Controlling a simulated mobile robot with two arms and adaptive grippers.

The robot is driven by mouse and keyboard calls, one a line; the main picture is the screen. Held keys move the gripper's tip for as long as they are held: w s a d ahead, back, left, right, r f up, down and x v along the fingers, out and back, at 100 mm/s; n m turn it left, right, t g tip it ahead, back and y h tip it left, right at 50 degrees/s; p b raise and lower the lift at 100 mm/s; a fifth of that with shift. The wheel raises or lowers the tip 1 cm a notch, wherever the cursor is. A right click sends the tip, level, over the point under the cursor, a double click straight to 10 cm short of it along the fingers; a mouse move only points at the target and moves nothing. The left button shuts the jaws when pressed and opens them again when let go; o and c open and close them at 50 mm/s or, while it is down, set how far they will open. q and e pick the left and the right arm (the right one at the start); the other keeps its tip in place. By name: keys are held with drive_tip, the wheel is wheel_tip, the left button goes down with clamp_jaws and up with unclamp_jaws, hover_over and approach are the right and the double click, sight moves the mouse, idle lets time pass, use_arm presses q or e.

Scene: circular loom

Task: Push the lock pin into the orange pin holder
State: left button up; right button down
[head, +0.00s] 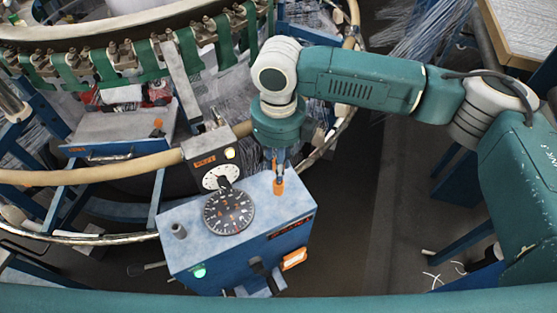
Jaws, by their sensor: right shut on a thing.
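My right gripper (276,160) comes down from the teal arm over the back right of the blue control box (185,262). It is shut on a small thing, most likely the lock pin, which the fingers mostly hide. An upright orange piece (279,187), which looks like the orange pin holder, stands right below the fingertips at the top of the box. I cannot tell whether the pin touches it or is inside it. My left gripper is not in view.
The box carries a black dial (229,211), a grey stub (179,231), a lit green button (199,271) and an orange switch (294,259). A white gauge (217,177) stands behind it. The loom's tan ring (90,174) curves around the left. Dark floor (350,230) is free to the right.

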drive_tip(key=shift+f, duration=0.1)
idle(0.4)
drive_tip(key=shift+f+b, duration=0.7)
drive_tip(key=shift+f, duration=1.3)
drive_tip(key=c, duration=1.5)
unclamp_jaws()
drive_tip(key=shift+f, duration=0.1)
drive_tip(key=shift+o, duration=0.2)
wheel_tip(320, 180, up, 12)
drive_tip(key=shift+r, duration=0.1)
